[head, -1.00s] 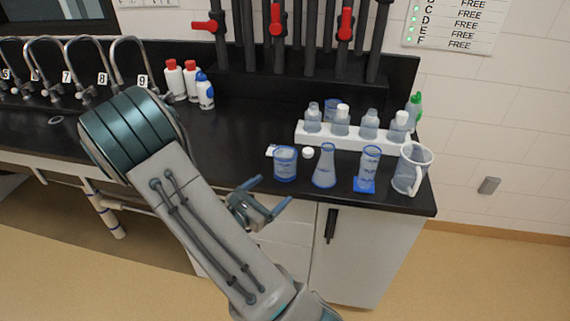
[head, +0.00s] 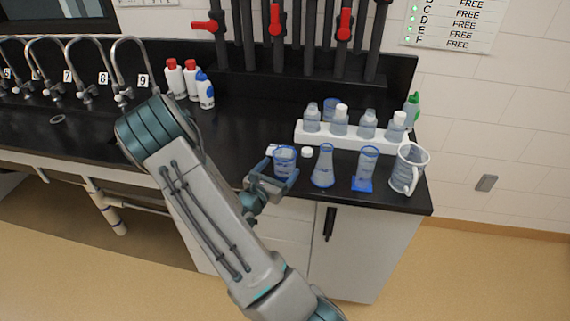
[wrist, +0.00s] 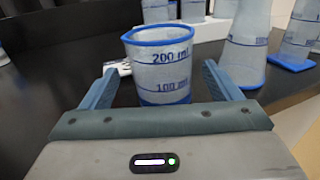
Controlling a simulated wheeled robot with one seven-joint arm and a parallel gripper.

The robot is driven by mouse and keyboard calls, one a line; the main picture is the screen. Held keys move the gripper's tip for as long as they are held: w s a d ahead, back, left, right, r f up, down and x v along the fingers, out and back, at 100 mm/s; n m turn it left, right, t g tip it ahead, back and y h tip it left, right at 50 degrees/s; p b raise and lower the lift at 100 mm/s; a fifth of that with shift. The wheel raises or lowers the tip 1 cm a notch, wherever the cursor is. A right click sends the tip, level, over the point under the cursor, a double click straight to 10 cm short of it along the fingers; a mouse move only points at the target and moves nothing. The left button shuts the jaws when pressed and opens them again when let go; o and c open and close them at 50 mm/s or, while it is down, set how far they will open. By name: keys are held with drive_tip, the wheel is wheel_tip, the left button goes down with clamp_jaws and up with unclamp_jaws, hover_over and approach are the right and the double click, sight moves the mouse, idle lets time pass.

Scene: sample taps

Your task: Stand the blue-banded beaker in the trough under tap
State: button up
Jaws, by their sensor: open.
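The blue-banded beaker (head: 285,158) stands upright near the front edge of the black counter. It is clear with a blue rim and blue markings; in the wrist view the beaker (wrist: 160,62) shows 200 ml and 100 ml. My gripper (head: 274,174) is open, with one finger on each side of the beaker. In the wrist view the fingers of my gripper (wrist: 163,88) flank its lower part, with a gap visible at the right. The numbered taps (head: 122,75) stand at the left, with 7, 8 and 9 readable. The trough under them is partly hidden by my arm.
A conical flask (head: 323,168), a cylinder (head: 367,164) on a blue base and a jug (head: 409,169) stand to the beaker's right. A white rack (head: 350,140) of bottles is behind. Red-capped bottles (head: 175,80) stand near the taps.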

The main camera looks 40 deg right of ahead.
sight(289, 156)
drive_tip(key=x, duration=0.2)
drive_tip(key=p+x, duration=0.1)
drive_tip(key=x, duration=0.1)
drive_tip(key=shift+s+d+r, duration=0.15)
drive_tip(key=shift+r, duration=0.1)
drive_tip(key=c, duration=1.1)
drive_tip(key=shift+r, duration=0.1)
